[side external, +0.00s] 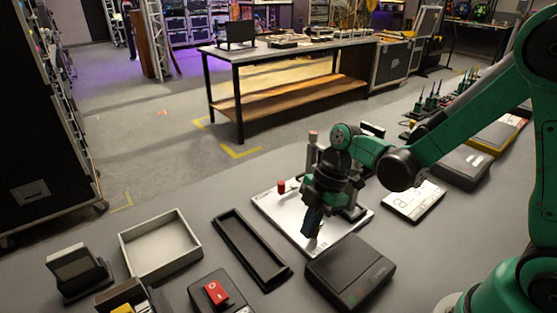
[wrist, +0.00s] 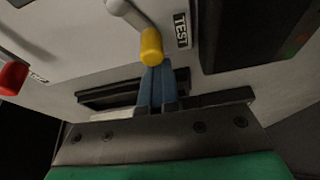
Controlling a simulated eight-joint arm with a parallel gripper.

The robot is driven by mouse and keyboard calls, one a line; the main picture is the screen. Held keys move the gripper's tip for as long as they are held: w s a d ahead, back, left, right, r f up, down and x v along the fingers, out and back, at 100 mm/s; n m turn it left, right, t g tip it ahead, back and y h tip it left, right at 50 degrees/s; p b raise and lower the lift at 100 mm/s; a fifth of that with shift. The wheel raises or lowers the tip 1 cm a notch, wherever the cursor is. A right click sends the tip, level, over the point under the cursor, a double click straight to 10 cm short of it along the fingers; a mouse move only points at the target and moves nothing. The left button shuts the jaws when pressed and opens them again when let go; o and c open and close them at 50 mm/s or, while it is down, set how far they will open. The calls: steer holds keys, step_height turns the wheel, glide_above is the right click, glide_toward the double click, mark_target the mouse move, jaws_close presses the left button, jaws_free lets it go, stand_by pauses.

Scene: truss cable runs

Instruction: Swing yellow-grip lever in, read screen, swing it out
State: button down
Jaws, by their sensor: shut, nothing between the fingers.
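The yellow-grip lever (wrist: 151,46) shows at the top middle of the wrist view, with a grey arm leading up and left from its grip. A TEST label (wrist: 181,30) is just right of it. My gripper (wrist: 157,70) is shut and empty, with its blue fingertips right by the lower end of the yellow grip; I cannot tell whether they touch it. In the side view my gripper (side external: 312,225) points down over the white panel (side external: 275,213), and the lever is hidden there. No readable screen text shows.
A red knob (side external: 281,186) stands on the panel's far left. A black box (side external: 350,270) sits close at the panel's near right edge. A black tray (side external: 250,248) and a grey open bin (side external: 160,245) lie to the left. A white card (side external: 413,200) lies right.

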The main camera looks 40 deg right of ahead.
steer(key=shift+w+d+f, duration=0.1)
steer(key=shift+w+d, duration=0.25)
steer(key=shift+d, duration=0.4)
steer(key=a, duration=0.1)
steer(key=a+r, duration=0.1)
steer(key=a, duration=0.3)
steer(key=shift+w+r, duration=0.15)
steer(key=shift+w, duration=0.25)
steer(key=v, duration=0.9)
steer(key=shift+s, duration=0.4)
steer(key=shift+a, duration=0.1)
